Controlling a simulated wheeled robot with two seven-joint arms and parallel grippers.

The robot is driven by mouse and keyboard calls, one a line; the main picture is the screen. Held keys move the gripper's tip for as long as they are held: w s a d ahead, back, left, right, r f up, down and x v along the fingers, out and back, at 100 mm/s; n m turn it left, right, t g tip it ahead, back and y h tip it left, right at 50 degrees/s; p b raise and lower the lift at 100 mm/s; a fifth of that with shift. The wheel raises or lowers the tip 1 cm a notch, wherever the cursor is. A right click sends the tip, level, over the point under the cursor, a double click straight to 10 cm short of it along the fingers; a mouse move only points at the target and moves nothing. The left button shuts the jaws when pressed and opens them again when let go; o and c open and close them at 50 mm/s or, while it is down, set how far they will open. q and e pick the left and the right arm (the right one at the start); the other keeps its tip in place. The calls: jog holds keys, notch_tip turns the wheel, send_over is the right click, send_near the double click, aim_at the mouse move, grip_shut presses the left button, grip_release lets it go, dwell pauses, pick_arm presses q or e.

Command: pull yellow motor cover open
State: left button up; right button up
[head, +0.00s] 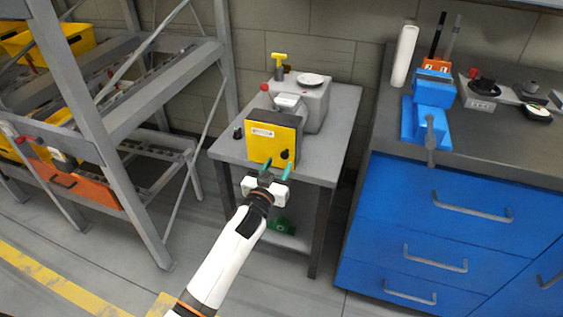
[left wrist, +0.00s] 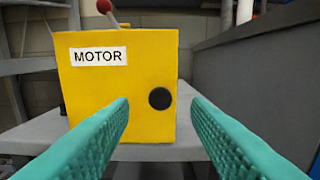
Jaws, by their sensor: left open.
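The yellow motor cover (head: 262,146) is the front of a box-shaped unit on a small grey table. It looks shut. In the left wrist view the cover (left wrist: 95,105) carries a white label reading MOTOR and a round black knob (left wrist: 160,98) at its right side. The knob (head: 285,155) also shows in the head view, low on the right. My left gripper (head: 276,168) is open in front of the cover. In the left wrist view its green fingers stand apart, with the knob beyond and between them. My right gripper is not in view.
The grey table (head: 330,155) also holds a grey machine with a white dish (head: 311,79). A metal rack (head: 150,95) stands to the left. A blue drawer cabinet (head: 450,235) with a blue vise (head: 432,110) stands to the right. A red-tipped lever (left wrist: 104,7) rises behind the cover.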

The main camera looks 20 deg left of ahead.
aim_at(284, 156)
pick_arm(q)
jog(key=shift+w+d, duration=0.1)
jog(key=shift+w, duration=1.8)
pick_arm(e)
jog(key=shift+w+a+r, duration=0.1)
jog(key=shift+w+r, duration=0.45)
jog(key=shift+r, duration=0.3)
pick_arm(q)
grip_shut()
